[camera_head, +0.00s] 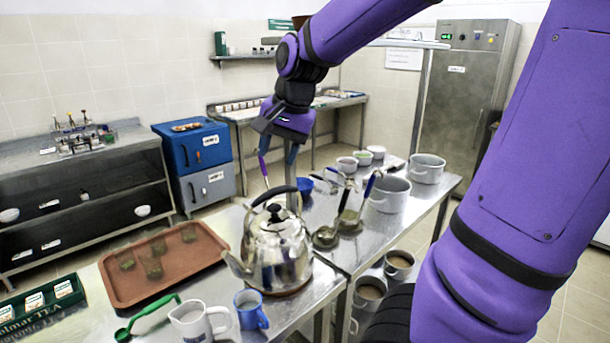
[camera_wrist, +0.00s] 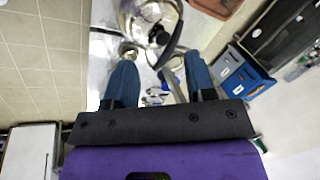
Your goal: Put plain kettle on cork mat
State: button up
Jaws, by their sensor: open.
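A shiny silver kettle (camera_head: 272,252) with a black arched handle (camera_head: 274,194) stands upright on the steel counter, its spout to the left. It also shows at the top of the wrist view (camera_wrist: 145,22). A thin brown edge (camera_head: 290,291) shows under its base; I cannot tell whether this is the cork mat, which I cannot make out elsewhere. My gripper (camera_head: 278,174) is open and empty, pointing down above and behind the kettle. In the wrist view, the end of the handle shows between the fingertips (camera_wrist: 160,58); I see no grip on it.
A brown tray (camera_head: 125,290) with several glasses lies left of the kettle. A white jug (camera_head: 195,320), a blue mug (camera_head: 249,312) and a green scoop (camera_head: 135,326) stand in front. Ladles (camera_head: 325,237) and pots (camera_head: 390,195) crowd the counter to the right.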

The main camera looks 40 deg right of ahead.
jog(key=s+a+n+t, duration=0.1)
jog(key=s+a+n, duration=0.2)
jog(key=s+n, duration=0.2)
jog(key=s+a+r+n+h, duration=0.1)
jog(key=s+a+n, duration=0.2)
jog(key=s, duration=0.8)
jog(key=n, duration=0.2)
jog(key=shift+a+r+n+t, duration=0.3)
jog(key=shift+a+t, duration=0.1)
jog(key=shift+w, duration=0.1)
